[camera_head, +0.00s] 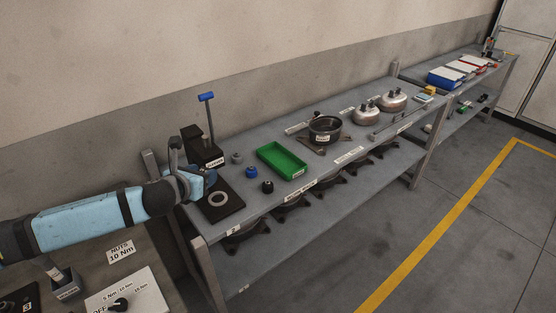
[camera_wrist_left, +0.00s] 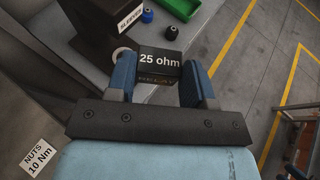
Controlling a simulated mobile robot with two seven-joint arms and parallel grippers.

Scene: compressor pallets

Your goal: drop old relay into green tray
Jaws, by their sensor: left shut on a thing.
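The old relay (camera_wrist_left: 160,62) is a dark block with a "25 ohm" label, held between the two blue fingers of my left gripper (camera_wrist_left: 158,82) in the left wrist view. In the head view my left gripper (camera_head: 207,178) is over the near left end of the grey bench, and the relay cannot be made out there. The green tray (camera_head: 282,159) lies on the bench to the right of the gripper, apart from it, and looks empty. A green corner of it shows at the top of the left wrist view (camera_wrist_left: 204,7). My right gripper is not in view.
A black press labelled "SLEEVES" (camera_head: 203,148) with a blue-handled lever stands behind the gripper. A dark plate with a pale ring (camera_head: 218,199) lies below it. Small blue (camera_head: 251,172) and black (camera_head: 267,186) knobs stand between the gripper and tray. A black round pot (camera_head: 325,128) stands beyond the tray.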

